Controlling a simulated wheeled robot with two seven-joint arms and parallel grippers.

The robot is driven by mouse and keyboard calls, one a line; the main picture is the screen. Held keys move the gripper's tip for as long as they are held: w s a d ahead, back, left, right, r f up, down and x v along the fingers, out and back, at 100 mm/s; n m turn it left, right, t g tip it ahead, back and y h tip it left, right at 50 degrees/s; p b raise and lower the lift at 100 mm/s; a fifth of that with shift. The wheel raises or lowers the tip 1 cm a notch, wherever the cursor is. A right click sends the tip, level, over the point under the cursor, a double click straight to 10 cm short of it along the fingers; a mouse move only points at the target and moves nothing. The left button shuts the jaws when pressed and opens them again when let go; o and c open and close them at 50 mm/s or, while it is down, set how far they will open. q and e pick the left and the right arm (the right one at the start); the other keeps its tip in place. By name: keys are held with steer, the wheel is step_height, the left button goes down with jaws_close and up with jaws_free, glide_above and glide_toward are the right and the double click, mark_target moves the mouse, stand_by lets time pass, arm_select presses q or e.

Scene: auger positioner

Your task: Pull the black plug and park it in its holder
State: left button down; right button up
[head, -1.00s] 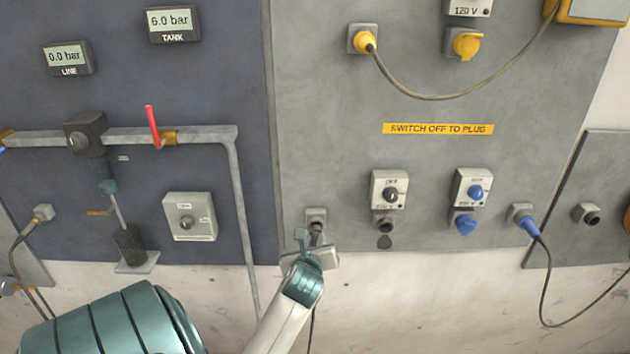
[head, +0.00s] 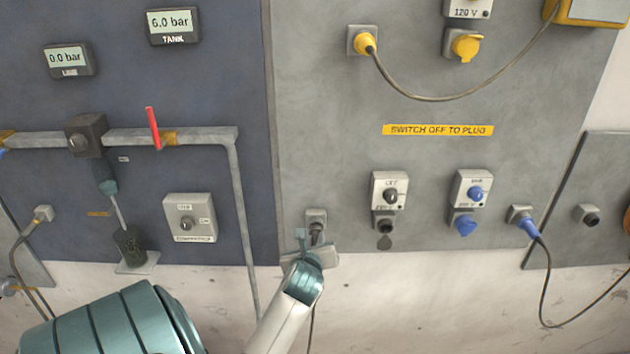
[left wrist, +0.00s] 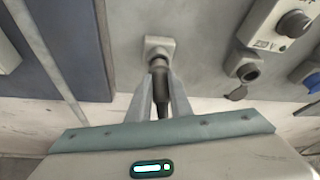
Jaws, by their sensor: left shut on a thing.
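The black plug (left wrist: 160,82) sits with its front end at the grey holder (left wrist: 158,46) on the wall panel. The holder also shows in the head view (head: 316,214). My left gripper (head: 316,240) is shut on the plug just below the holder, with a finger on each side of it in the left wrist view. How deep the plug sits is hard to tell. The black-rimmed socket (head: 384,224) under the dark-knob switch box (head: 389,190) is empty, and its lid hangs down. My right gripper is not in view.
A blue plug (head: 528,227) with a hanging cable sits in a holder further right. A blue-knob switch box (head: 472,188) has a blue-capped socket (head: 464,224). A grey pipe (head: 238,200) runs down left of my gripper. The wall below the panel is mostly bare.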

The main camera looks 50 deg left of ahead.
arm_select(q)
steer(key=shift+w+a+r, duration=0.1)
steer(key=shift+w+a, duration=0.7)
steer(key=shift+a, duration=0.1)
steer(key=c, duration=1.5)
jaws_free()
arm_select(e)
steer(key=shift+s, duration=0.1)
